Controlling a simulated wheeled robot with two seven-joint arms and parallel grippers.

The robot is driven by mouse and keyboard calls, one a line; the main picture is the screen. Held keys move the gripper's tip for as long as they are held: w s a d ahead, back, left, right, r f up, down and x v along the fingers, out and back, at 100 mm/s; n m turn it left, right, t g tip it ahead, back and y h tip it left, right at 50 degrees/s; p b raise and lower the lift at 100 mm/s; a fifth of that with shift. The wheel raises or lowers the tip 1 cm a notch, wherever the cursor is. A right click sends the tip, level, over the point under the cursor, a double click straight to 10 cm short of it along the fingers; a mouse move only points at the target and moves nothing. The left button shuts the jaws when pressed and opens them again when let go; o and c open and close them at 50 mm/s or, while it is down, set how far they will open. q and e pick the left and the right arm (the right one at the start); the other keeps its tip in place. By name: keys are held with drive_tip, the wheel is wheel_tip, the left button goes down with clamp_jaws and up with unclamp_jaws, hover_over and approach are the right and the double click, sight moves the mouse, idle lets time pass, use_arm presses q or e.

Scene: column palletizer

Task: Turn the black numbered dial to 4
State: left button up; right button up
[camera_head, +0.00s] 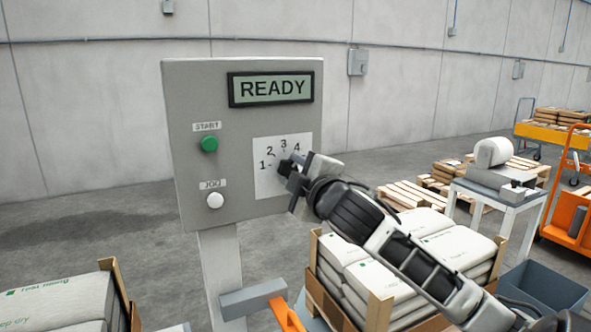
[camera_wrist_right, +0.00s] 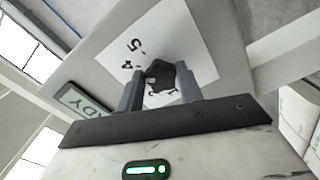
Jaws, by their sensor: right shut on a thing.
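The black numbered dial (camera_head: 284,167) sits on a white scale card (camera_head: 268,186) on the grey control panel (camera_head: 240,120). The numbers 1, 2, 3 and 4 show around it in the head view. My right gripper (camera_head: 294,168) reaches in from the lower right and covers much of the dial. In the right wrist view, the dial (camera_wrist_right: 160,76) lies between the two fingers of my right gripper (camera_wrist_right: 160,90), which is shut on it. The printed 4 and 5 show beside it there. I cannot tell which number the dial points to. My left gripper is out of view.
The panel also carries a READY display (camera_head: 271,88), a green START button (camera_head: 209,144) and a white JOG button (camera_head: 215,201). Stacked white sacks (camera_head: 365,265) stand below my right arm. A scale table (camera_head: 497,191) stands at the right.

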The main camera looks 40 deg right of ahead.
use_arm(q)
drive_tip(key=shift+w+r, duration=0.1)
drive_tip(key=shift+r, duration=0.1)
use_arm(e)
drive_tip(key=shift+m, duration=0.4)
drive_tip(key=o, duration=1)
